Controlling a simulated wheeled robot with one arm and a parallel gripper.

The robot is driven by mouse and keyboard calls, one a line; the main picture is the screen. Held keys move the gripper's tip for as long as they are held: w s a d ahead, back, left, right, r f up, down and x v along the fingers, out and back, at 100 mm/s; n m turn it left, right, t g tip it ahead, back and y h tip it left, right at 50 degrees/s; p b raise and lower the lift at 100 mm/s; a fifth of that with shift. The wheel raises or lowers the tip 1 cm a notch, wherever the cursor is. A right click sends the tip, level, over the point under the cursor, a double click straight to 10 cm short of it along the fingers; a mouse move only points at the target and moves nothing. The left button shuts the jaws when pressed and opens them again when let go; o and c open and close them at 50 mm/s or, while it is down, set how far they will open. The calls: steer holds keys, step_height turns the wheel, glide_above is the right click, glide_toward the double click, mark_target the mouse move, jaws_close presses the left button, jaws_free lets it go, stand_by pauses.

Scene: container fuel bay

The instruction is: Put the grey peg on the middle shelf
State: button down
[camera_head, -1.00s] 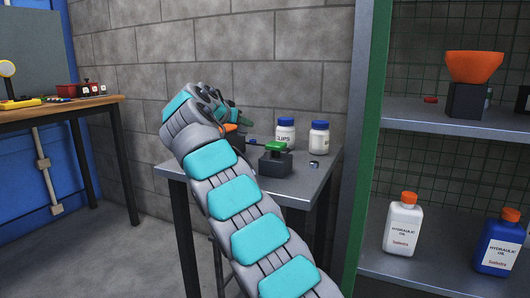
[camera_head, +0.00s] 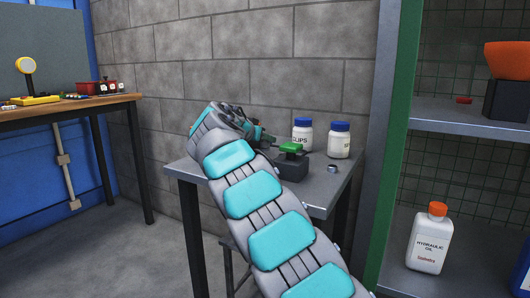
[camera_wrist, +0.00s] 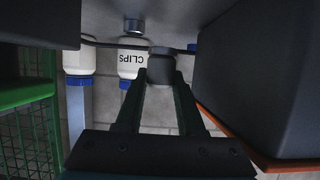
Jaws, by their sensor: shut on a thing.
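The grey peg (camera_wrist: 161,66), a short dark grey cylinder, is between the fingertips of my gripper (camera_wrist: 161,80) in the wrist view. The gripper is shut on it, just over or beside the small steel table; the exact gap to the top cannot be told. In the head view my gripper (camera_head: 262,138) is small and partly behind my arm, and I cannot make out the peg there. The shelf unit stands at the right, with an upper visible shelf (camera_head: 440,124) and a lower visible shelf (camera_head: 395,270). Which one is the middle shelf cannot be told.
A clips jar (camera_head: 302,137), a second white jar (camera_head: 339,142), a green-topped block (camera_head: 291,150) and a metal nut (camera_head: 333,168) are on the table. A dark block (camera_wrist: 260,80) is close beside the gripper.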

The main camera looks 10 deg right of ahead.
mark_target(263, 149)
steer(key=shift+f, duration=1.85)
steer(key=shift+f+b, duration=0.15)
steer(key=shift+b, duration=0.25)
steer(key=c, duration=0.5)
jaws_free()
